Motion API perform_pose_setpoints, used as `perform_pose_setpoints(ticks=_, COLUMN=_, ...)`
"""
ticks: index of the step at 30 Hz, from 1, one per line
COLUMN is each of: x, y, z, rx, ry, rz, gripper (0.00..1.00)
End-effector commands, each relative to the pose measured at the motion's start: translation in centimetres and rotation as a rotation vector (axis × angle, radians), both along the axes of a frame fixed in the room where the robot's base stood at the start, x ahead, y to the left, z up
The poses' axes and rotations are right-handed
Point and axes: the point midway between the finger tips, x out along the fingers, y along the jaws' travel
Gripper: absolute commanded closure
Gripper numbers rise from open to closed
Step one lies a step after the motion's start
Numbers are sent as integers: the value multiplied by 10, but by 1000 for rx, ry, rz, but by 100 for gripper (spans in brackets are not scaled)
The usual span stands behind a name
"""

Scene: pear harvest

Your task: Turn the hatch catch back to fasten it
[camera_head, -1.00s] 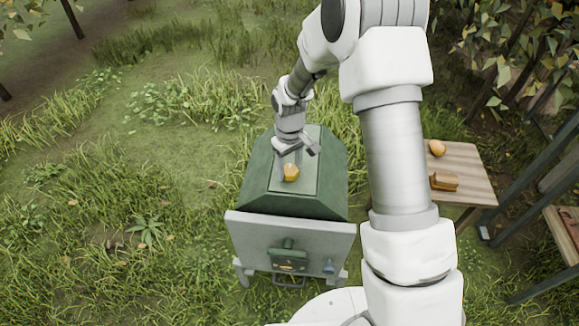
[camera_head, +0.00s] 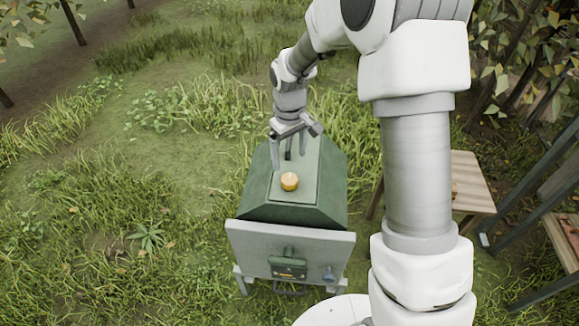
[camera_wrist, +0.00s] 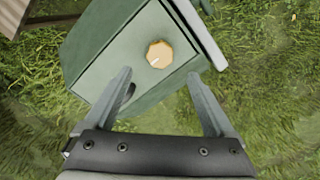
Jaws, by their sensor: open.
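The hatch catch, an orange-yellow knob (camera_head: 289,181) with a pale mark, sits on the green hatch panel (camera_head: 283,195) on top of the green box. The catch shows near the upper middle of the wrist view (camera_wrist: 159,54), on the hatch panel (camera_wrist: 150,25). My gripper (camera_head: 289,158) is open and empty, pointing down behind the catch in the head view. In the wrist view its two fingers (camera_wrist: 160,76) are wide apart, with the catch ahead of the tips and apart from them. A dark piece shows beside the left finger; I cannot tell what it is.
A grey board (camera_head: 285,247) on the box's front carries a green fitting and a small blue-grey part (camera_head: 328,274). A wooden table (camera_head: 471,185) stands to the right, partly hidden by my arm. Open grass lies to the left.

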Motion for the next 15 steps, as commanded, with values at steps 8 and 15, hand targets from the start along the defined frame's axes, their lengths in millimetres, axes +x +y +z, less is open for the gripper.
perform_pose_setpoints(ticks=8, x=1, y=0, z=63, rx=1, ry=-3, rz=0, gripper=11)
perform_pose_setpoints(ticks=15, x=0, y=0, z=83, rx=1, ry=-2, rz=0, gripper=11)
